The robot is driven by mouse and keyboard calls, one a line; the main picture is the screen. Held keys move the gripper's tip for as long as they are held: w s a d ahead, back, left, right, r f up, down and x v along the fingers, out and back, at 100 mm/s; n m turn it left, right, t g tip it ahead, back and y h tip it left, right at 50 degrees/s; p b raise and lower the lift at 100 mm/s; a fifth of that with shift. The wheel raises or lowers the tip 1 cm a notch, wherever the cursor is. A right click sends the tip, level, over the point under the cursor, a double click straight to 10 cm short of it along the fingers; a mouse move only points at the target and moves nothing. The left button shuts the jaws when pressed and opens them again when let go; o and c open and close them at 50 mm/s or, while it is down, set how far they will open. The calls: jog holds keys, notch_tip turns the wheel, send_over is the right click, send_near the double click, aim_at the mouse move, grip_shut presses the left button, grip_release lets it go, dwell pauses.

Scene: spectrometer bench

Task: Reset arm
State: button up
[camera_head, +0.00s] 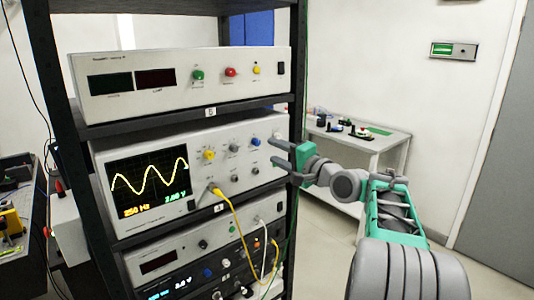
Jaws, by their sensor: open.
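My arm, grey with green parts, reaches in from the lower right. My gripper (276,151) is open, its two grey fingers pointing left, with nothing seen between them. It is in front of the right end of the oscilloscope (125,229), beside the knobs. I cannot tell whether the fingers touch the panel. The oscilloscope's screen (150,186) shows a yellow sine wave.
A black rack (52,90) holds a power supply (130,60) above and more instruments (195,249) below. A yellow cable (237,224) hangs in front of the lower ones. A white table (381,141) with small items stands behind my arm. Floor shows at right.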

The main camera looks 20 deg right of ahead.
jog(key=shift+s+d, duration=0.1)
jog(key=shift+s, duration=0.25)
